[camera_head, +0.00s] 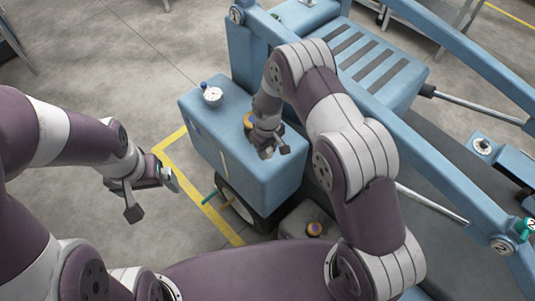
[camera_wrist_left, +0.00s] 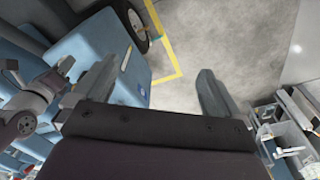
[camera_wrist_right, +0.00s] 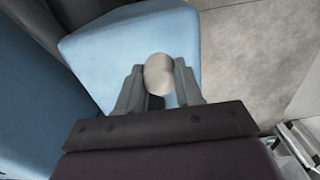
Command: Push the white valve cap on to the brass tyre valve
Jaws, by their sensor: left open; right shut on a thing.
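The white valve cap (camera_wrist_right: 158,74) shows as a pale rounded piece between the fingertips of my right gripper (camera_wrist_right: 158,85). The right gripper is shut on it and hangs over the blue box (camera_head: 205,130); it also shows in the head view (camera_head: 272,150), where the cap is not clearly seen. My left gripper (camera_head: 152,196) is open and empty, left of the box above the floor. A small brass-coloured stem (camera_head: 229,202), possibly the tyre valve, sticks out by the black wheel (camera_head: 250,213) below the box. It is too small to be sure.
A teal handle (camera_head: 208,197) is near the wheel. Blue lift beams (camera_head: 430,150) fill the right side. A yellow floor line (camera_head: 195,190) runs past the box. Open floor lies left.

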